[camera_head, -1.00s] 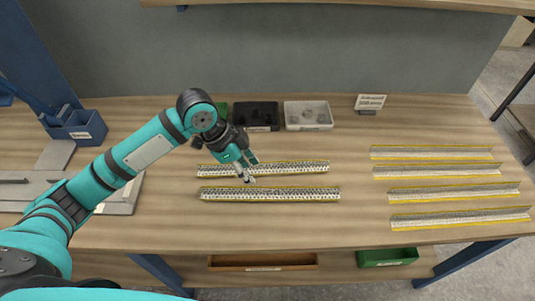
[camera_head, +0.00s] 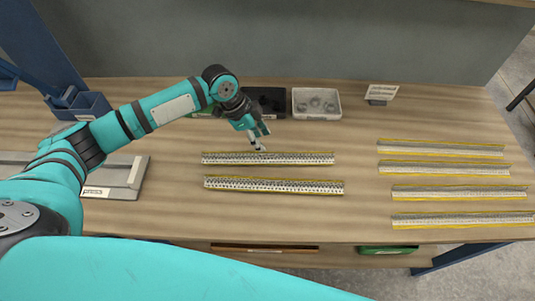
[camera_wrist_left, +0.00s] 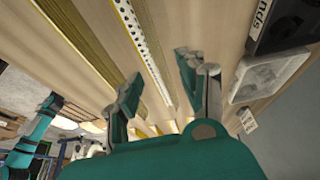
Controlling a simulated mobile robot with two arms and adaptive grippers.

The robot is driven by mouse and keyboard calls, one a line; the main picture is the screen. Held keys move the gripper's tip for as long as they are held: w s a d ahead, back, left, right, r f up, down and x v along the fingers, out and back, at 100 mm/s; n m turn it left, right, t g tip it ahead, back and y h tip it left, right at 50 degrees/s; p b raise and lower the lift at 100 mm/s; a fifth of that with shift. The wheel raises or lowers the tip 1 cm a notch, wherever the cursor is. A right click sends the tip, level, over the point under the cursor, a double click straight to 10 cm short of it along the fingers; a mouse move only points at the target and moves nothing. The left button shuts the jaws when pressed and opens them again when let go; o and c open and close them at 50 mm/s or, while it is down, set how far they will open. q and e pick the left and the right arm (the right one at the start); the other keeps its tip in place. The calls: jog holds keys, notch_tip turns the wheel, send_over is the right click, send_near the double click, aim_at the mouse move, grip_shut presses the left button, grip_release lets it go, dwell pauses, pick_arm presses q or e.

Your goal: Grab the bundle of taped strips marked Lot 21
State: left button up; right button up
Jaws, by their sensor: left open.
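Two perforated strips with yellow edges lie in the middle of the table: a rear one (camera_head: 290,159) and a front one (camera_head: 290,185). Several more taped strips (camera_head: 445,168) lie side by side at the right. No lot marking is readable on any of them. My left gripper (camera_head: 260,146) is open and empty, just behind the rear middle strip and apparently above the table. In the left wrist view its spread fingers (camera_wrist_left: 163,80) have a dotted strip (camera_wrist_left: 133,33) beyond them. My right gripper is not in view.
A black bin (camera_head: 266,101) and a clear bin (camera_head: 316,103) stand behind the gripper. A small sign (camera_head: 381,93) stands at the back right, its text unreadable. A grey metal plate (camera_head: 121,181) lies at left. Table between the strip groups is clear.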

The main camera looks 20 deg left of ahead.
aim_at(267, 151)
pick_arm(q)
jog(key=shift+d+f, duration=0.1)
jog(key=shift+f, duration=0.1)
jog(key=shift+d+f, duration=0.1)
jog(key=shift+f, duration=0.1)
jog(key=p+x, duration=0.2)
jog(key=x, duration=0.2)
jog(key=shift+s+f, duration=0.1)
jog(key=shift+f, duration=0.35)
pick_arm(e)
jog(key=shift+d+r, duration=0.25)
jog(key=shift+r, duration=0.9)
pick_arm(q)
jog(key=shift+c, duration=0.8)
grip_shut()
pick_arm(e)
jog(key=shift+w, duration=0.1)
